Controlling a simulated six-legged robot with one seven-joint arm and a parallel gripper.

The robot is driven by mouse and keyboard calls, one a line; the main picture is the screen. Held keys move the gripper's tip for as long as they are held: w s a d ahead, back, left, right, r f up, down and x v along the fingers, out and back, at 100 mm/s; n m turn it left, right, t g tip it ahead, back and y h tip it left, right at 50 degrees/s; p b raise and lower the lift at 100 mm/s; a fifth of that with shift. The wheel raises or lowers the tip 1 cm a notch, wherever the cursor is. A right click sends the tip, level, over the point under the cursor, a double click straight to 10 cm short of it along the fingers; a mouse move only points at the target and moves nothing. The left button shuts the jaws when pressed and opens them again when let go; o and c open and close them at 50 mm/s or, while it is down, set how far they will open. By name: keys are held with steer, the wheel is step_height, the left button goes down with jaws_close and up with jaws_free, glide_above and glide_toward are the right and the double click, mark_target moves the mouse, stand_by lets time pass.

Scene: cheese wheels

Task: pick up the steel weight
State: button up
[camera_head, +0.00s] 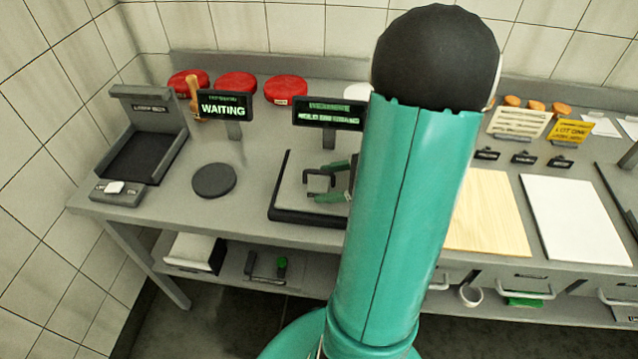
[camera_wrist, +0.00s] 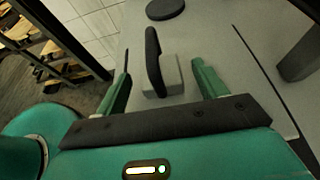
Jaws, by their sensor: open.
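The steel weight is a grey block (camera_wrist: 173,82) with a tall black handle (camera_wrist: 153,55) in the wrist view. It stands upright on the grey plate of the scale (camera_head: 285,199). My gripper (camera_wrist: 163,69) is open, with one green finger on each side of the weight and a visible gap on both sides. In the head view the dark handle (camera_head: 309,178) shows between the green fingers of my gripper (camera_head: 328,182). My arm hides the rest of the gripper there.
A dark round disc (camera_head: 214,180) lies left of the scale. Two displays (camera_head: 225,105) (camera_head: 329,114) stand behind, with red cheese wheels (camera_head: 236,84) at the back. A black-floored tray stand (camera_head: 142,153) is far left. Boards (camera_head: 487,213) lie to the right.

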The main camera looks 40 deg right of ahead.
mark_target(319, 181)
steer(key=shift+x, duration=1.35)
steer(key=c, duration=1.4)
jaws_close()
steer(key=shift+r, duration=0.1)
